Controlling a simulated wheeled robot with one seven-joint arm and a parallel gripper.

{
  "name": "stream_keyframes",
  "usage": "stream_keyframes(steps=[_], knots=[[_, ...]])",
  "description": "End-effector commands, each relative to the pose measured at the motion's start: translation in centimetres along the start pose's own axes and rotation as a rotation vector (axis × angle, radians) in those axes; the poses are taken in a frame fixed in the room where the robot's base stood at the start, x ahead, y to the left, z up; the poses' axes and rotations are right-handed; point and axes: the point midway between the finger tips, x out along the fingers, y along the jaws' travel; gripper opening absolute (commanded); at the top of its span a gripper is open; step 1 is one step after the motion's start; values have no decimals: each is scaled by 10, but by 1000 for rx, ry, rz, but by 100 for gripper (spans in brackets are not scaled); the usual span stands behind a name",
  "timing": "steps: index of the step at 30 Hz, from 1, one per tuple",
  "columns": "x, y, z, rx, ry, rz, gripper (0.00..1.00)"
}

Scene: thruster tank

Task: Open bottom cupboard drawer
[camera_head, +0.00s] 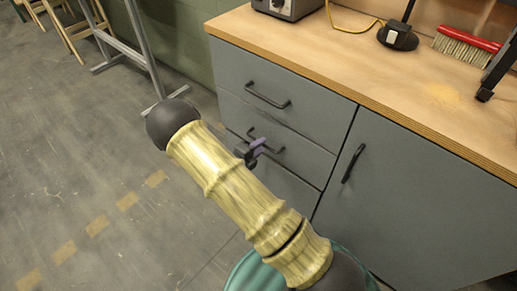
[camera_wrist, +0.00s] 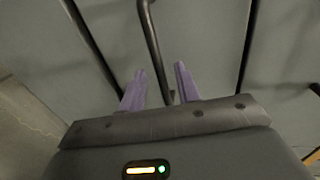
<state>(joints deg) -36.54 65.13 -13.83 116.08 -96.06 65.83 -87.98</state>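The grey cupboard (camera_head: 285,75) has a stack of drawers on its left side. The top drawer has a black handle (camera_head: 268,98). A black handle (camera_head: 277,148) on the drawer below it is partly covered by my gripper (camera_head: 254,150). The bottom drawer front (camera_head: 288,190) shows only in part; my arm hides the rest, and its handle is not visible. In the wrist view, my gripper (camera_wrist: 160,68) is open, with purple fingers either side of a dark handle bar (camera_wrist: 152,35). I cannot tell whether they touch it. The visible drawers look shut.
A cupboard door (camera_head: 410,190) with a black handle stands right of the drawers. The wooden worktop (camera_head: 370,70) above holds a red brush (camera_head: 465,46) and a grey device (camera_head: 288,6). Open floor lies left, with a metal stand (camera_head: 140,40) behind.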

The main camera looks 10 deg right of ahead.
Motion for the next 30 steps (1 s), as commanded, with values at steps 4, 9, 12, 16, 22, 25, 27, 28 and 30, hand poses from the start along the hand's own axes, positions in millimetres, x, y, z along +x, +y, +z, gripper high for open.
stream_keyframes(steps=[4, 9, 12, 16, 22, 25, 27, 28, 30], knots=[[0, 0, 0, 0, 0, 0, 33], [0, 0, 0, 0, 0, 0, 17], [0, 0, 0, 0, 0, 0, 0], [0, 0, 0, 0, 0, 1, 0], [-2, 0, 0, -1, -1, 1, 0], [-7, 0, 0, -1, 0, 2, 0], [-14, 1, -1, -2, 0, 2, 0], [-18, 2, 0, -3, 0, 2, 0], [-28, 3, 0, -4, 0, 3, 0]])
